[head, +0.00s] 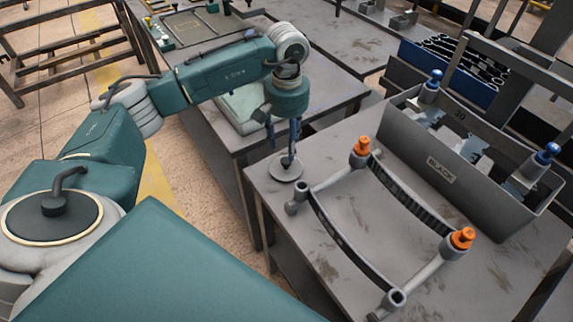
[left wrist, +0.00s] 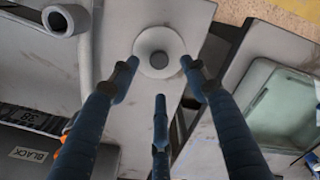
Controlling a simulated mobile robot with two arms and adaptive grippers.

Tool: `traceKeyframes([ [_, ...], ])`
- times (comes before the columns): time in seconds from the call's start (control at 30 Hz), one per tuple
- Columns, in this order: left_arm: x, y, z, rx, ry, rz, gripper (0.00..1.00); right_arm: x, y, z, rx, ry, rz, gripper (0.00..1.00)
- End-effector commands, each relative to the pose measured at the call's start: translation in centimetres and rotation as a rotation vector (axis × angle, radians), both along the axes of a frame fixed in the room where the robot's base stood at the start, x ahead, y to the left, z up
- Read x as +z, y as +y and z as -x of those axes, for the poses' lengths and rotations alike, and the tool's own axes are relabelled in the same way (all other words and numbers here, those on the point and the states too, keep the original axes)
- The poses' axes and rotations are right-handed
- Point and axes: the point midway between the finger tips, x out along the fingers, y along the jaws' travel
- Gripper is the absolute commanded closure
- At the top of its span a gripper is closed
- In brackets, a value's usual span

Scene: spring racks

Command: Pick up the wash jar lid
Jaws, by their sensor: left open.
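The wash jar lid (head: 279,172) is a round grey disc lying flat near the back left corner of the near table. In the left wrist view the lid (left wrist: 148,44) shows as a pale ring with a darker knob at its centre. My left gripper (head: 290,154) points down right over the lid. Its three blue fingers are open in the left wrist view (left wrist: 160,74), with two tips near either side of the lid and the third nearer the camera. Nothing is held. Whether a finger touches the lid I cannot tell. My right gripper is not in view.
A grey tubular frame with orange knobs (head: 463,239) stands just right of the lid, its tube end close by. A grey bin labelled BLACK (head: 442,170) stands behind it. A pale green tub (left wrist: 283,105) sits on the neighbouring table, across a gap.

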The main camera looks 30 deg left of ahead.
Motion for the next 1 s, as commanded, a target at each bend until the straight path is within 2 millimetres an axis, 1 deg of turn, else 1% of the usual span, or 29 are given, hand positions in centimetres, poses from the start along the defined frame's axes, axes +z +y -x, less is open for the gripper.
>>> traceKeyframes([
  [0.17, -1.2, 0.0, 0.2, 0.001, 0.003, 0.001, 0.54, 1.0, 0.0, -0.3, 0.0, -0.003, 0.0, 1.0],
  [0.3, -3.3, 0.0, 0.5, 0.0, 0.005, 0.002, 0.54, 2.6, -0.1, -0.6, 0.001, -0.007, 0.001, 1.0],
  [0.43, -5.1, -0.1, 0.3, 0.0, 0.001, 0.003, 0.54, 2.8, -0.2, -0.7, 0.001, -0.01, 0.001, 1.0],
  [0.53, -5.6, 0.0, 0.3, 0.0, 0.0, 0.002, 0.54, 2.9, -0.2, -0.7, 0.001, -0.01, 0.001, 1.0],
  [0.7, -5.7, 0.0, 0.2, 0.0, -0.002, 0.002, 0.54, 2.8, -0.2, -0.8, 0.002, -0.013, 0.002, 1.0],
  [0.73, -5.7, 0.0, 0.2, 0.0, -0.002, 0.002, 0.56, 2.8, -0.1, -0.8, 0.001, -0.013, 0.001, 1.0],
  [0.93, -5.7, 0.0, 0.2, 0.0, -0.002, 0.002, 0.95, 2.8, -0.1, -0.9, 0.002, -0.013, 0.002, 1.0],
  [0.97, -5.7, 0.0, 0.2, 0.0, -0.002, 0.002, 1.0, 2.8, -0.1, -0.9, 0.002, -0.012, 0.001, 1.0],
  [1.0, -5.7, 0.0, 0.2, 0.0, -0.002, 0.002, 1.0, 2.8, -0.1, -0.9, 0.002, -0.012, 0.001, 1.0],
])
